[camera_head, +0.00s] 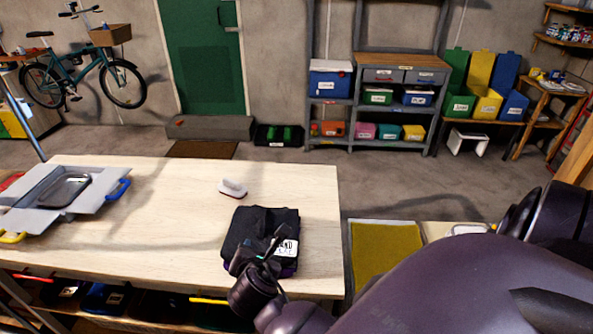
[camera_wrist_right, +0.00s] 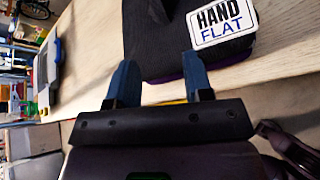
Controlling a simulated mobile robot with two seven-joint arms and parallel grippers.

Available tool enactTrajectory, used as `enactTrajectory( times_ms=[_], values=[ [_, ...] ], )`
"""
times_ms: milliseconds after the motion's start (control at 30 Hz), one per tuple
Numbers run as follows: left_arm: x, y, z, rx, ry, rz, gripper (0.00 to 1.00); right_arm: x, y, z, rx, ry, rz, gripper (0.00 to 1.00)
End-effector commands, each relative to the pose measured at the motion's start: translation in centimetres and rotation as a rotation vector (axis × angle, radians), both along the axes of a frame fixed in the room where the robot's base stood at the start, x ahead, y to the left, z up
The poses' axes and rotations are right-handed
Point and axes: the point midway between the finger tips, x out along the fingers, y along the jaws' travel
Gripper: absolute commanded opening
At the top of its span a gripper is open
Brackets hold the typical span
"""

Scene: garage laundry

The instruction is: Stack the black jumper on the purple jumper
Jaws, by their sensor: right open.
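The folded black jumper (camera_head: 258,219) lies on the right part of the wooden table, with a white label reading "HAND FLAT" at its front right. A purple edge of the purple jumper (camera_head: 286,272) shows under it; the rest is covered. The right wrist view shows the black jumper (camera_wrist_right: 155,40) and a purple strip (camera_wrist_right: 228,58) below its label. My right gripper (camera_head: 270,246) is at the jumpers' front edge, over or just before it in the head view. Its blue fingers (camera_wrist_right: 159,82) are apart with nothing held between them. My left gripper is out of view.
A white brush-like tool (camera_head: 232,188) stands behind the jumpers on the table (camera_head: 140,225). The table between is clear. A yellow panel (camera_head: 385,250) lies beyond the right edge.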

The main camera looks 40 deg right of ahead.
Motion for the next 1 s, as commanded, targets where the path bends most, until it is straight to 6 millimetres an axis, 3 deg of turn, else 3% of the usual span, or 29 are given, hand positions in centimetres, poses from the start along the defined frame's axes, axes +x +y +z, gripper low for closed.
enactTrajectory(
  times_ms=[200, 500, 800, 1000],
  values=[
    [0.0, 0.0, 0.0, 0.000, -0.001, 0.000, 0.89, -2.8, 0.2, -4.9, 0.432, -0.190, -0.093, 0.47],
    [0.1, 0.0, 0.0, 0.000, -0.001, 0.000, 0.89, -7.7, 0.5, -9.8, 1.087, -0.413, -0.356, 0.47],
    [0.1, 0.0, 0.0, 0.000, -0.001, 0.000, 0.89, -13.3, 0.2, -12.5, 1.711, -0.599, -0.748, 0.47],
    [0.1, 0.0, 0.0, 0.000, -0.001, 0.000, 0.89, -15.0, -0.1, -12.9, 1.907, -0.661, -0.902, 0.47]
  ],
)
